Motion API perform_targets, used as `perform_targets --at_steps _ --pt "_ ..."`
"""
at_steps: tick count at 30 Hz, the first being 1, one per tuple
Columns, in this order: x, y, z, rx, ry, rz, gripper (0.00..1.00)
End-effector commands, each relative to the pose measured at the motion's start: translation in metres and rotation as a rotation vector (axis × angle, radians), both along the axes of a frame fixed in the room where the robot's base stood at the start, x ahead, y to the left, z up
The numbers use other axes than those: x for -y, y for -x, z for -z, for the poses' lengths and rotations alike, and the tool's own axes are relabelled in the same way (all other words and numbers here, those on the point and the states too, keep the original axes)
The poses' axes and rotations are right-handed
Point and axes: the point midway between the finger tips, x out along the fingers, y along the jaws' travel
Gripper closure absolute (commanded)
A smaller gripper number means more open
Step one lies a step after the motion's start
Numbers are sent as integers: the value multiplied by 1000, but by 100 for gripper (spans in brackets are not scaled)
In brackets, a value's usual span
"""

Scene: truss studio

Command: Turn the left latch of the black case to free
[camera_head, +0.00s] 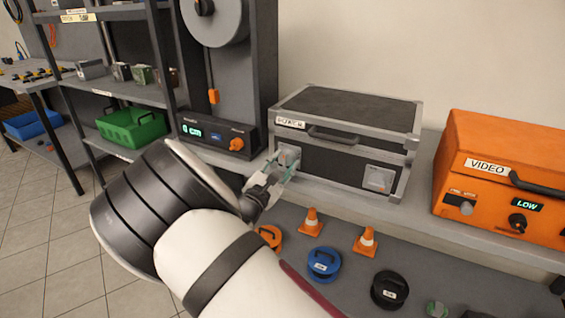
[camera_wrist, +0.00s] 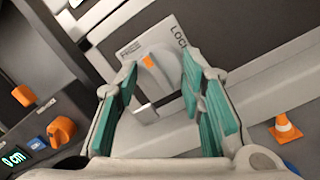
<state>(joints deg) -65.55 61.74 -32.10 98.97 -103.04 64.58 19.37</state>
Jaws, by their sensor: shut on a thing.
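The black case (camera_head: 340,160) with grey metal edges stands on a bench, its lid down. Its left latch (camera_wrist: 155,78) is a grey knob on a light plate marked "LOCK", with a smaller label I cannot read surely. The knob's orange mark sits at its upper end in the wrist view, nearer the smaller label than the word "LOCK". My gripper (camera_wrist: 160,75) is shut on the knob, a teal-padded finger on either side. In the head view my gripper (camera_head: 280,170) is at the case's front left and partly covers the latch. The right latch (camera_head: 380,178) is uncovered.
An orange VIDEO case (camera_head: 500,175) stands to the right. A dark unit with an orange knob (camera_head: 237,144) and green display is close on the left, also in the wrist view (camera_wrist: 60,130). Small cones (camera_head: 311,220) and cable reels (camera_head: 324,263) lie below the case.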

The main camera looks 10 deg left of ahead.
Motion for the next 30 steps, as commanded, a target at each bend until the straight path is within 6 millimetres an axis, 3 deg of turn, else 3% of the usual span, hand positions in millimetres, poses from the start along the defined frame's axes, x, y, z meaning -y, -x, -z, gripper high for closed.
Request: perform_targets --at_steps 10,11,13,23,30 --pt "0 0 2 -4 4 0 92" --pt "0 0 2 -4 4 0 60" --pt "0 0 1 -4 4 0 44" --pt "0 1 1 -1 2 0 44" --pt "-11 28 5 -3 1 -3 44"
